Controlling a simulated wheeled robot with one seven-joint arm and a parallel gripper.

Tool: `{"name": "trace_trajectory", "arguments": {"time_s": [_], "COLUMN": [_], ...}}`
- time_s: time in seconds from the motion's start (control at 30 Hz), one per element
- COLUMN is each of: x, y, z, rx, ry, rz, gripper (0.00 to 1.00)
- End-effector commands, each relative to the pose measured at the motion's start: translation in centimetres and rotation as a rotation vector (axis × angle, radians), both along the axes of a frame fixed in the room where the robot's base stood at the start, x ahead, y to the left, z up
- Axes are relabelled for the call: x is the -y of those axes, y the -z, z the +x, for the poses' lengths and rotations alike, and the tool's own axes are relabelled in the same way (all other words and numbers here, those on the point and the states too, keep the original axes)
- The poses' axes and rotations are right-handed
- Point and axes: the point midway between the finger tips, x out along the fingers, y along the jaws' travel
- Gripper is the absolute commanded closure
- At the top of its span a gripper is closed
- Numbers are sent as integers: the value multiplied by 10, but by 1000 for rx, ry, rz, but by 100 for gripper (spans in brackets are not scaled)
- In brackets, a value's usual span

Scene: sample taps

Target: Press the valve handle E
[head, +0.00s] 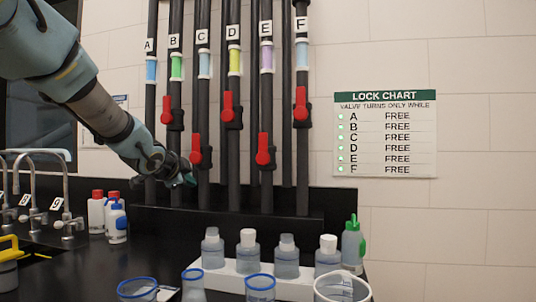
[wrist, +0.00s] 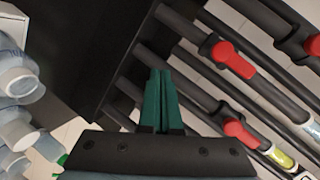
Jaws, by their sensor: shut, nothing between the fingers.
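Valve handle E (head: 263,150) is a red lever hanging low on the dark pipe labelled E, the pipe with a lavender band. My gripper (head: 189,179) is left of it and lower, near the lower ends of the pipes, apart from the handle. In the wrist view, its two green fingers (wrist: 160,92) are together with nothing between them. Two red handles there, apparently C (wrist: 233,58) and D (wrist: 238,130), lie beyond the fingertips to the right. I cannot see handle E in the wrist view. The lock chart (head: 384,134) lists E as FREE with a green light.
Neighbouring red handles C (head: 196,151), D (head: 228,106) and F (head: 300,105) flank E. Several bottles stand in a white rack (head: 228,278) in front of the pipes, with cups nearer. Small red-capped and blue-capped bottles and taps are at left.

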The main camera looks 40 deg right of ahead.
Motion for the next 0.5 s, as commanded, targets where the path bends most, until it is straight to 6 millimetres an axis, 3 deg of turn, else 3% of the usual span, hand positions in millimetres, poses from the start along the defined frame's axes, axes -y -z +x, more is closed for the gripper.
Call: {"name": "trace_trajectory", "arguments": {"time_s": [0.03,0.1,0.2,0.33,0.5], "x": [42,87,130,156,162], "y": [-18,-48,-82,-108,-117], "z": [-20,-50,-88,-119,-128], "rx": [109,253,414,534,571], "ry": [116,254,392,487,514], "rz": [-21,-48,-88,-122,-132], "gripper": [100,100,100,100,100]}}
